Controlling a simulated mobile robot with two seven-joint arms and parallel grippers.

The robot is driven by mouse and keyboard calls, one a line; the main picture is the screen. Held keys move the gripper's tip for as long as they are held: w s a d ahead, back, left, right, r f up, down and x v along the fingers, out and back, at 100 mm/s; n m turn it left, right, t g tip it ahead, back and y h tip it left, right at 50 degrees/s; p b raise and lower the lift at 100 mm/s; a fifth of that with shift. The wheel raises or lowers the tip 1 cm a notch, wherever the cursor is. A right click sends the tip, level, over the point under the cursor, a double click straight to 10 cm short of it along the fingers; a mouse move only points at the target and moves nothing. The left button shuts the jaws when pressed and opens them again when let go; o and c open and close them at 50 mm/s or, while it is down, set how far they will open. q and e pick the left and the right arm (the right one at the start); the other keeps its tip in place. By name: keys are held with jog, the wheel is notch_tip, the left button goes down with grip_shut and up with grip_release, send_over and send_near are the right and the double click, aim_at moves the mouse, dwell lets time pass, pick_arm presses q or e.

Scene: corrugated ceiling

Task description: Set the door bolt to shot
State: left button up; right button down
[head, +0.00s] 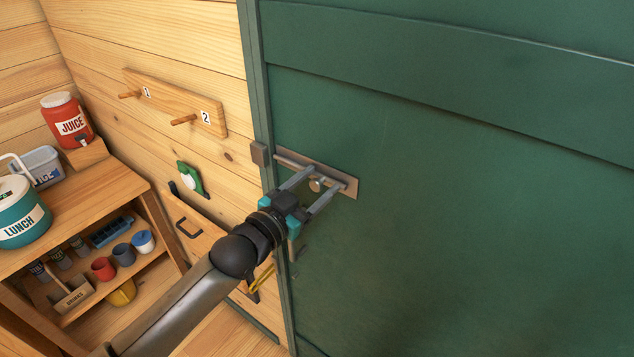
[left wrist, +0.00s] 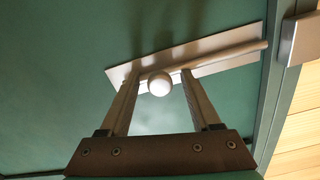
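The door bolt is on the green door (head: 450,200). Its metal plate (head: 347,186) carries a sliding rod and a round knob (head: 316,184). In the left wrist view the rod (left wrist: 240,52) points right toward the block-shaped keeper (left wrist: 301,38) on the frame, with a small gap between rod end and keeper. The keeper also shows in the head view (head: 258,154). My left gripper (head: 323,180) is open, with one finger on each side of the knob (left wrist: 159,84). Both fingers look clear of the knob. My right gripper is not in view.
The wooden wall left of the door holds a peg rail (head: 175,101) and a green-and-white item (head: 189,178). A shelf unit (head: 100,205) with a juice dispenser (head: 67,121), a lunch jug (head: 22,212) and cups stands further left. The door face right of the bolt is clear.

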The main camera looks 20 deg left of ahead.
pick_arm(q)
grip_shut()
dwell(0.3)
dwell(1.0)
